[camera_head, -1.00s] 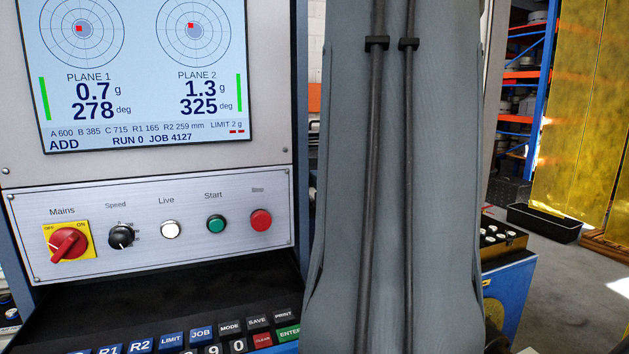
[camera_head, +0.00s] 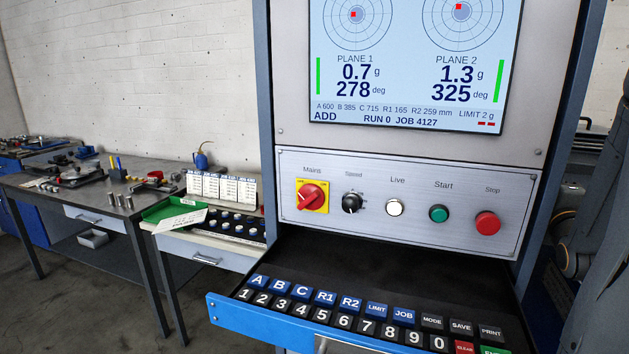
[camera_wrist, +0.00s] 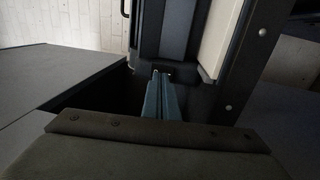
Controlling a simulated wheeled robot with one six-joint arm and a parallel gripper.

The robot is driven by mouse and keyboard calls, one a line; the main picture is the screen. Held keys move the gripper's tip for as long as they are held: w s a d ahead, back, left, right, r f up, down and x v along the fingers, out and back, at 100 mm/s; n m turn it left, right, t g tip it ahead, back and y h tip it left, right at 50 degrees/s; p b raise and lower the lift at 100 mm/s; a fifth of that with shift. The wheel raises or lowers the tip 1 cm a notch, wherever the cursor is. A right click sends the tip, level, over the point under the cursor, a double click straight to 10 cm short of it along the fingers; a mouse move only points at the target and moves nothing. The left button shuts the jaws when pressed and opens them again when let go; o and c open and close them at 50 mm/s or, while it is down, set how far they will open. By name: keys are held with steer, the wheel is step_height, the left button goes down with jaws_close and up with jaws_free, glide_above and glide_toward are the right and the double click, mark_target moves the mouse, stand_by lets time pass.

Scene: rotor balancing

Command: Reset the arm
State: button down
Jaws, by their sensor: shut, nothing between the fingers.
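My gripper (camera_wrist: 161,76) shows in the wrist view as two narrow blue-grey fingers side by side, shut with nothing between them. A dark padded part of my wrist fills the bottom of that view. My gripper does not show in the head view. There, part of my grey arm stands at the right edge, to the right of the balancing machine's control cabinet (camera_head: 405,199).
The cabinet's screen (camera_head: 415,70) reads 0.7 g and 1.3 g. A keypad shelf (camera_head: 260,325) juts out below the buttons. A workbench (camera_head: 60,195) with tools and a green tray (camera_head: 168,210) stand at left. Grey floor shows in front of the bench.

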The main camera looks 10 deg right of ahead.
steer(key=v, duration=0.3)
steer(key=shift+s+a+r+b, duration=0.2)
steer(key=shift+s+b, duration=0.2)
